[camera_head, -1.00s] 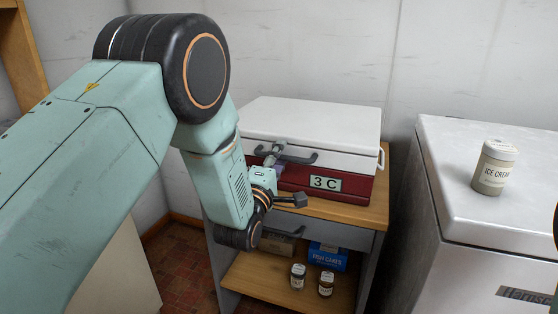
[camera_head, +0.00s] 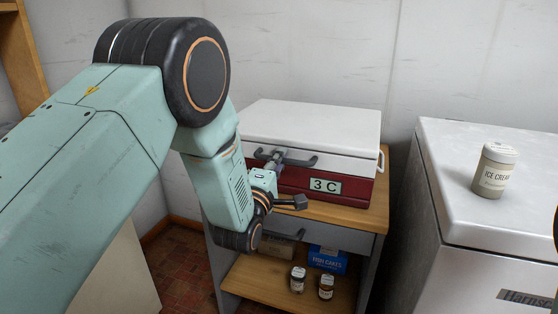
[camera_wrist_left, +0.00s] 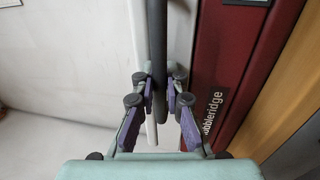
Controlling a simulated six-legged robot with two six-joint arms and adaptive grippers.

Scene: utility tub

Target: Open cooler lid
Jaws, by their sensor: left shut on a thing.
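The cooler has a red body (camera_head: 292,186) with a "3 C" label and a white lid (camera_head: 315,122). The lid lies down over the body, with no clear gap showing. A grey bar handle (camera_head: 300,162) runs along the lid's front. My left gripper (camera_head: 274,162) is at the left part of this handle and is shut on it. In the left wrist view, the purple-padded fingers (camera_wrist_left: 161,95) sit on either side of the dark handle bar (camera_wrist_left: 157,40). My left arm hides the cooler's left front corner. My right gripper is not in view.
A wall is behind.

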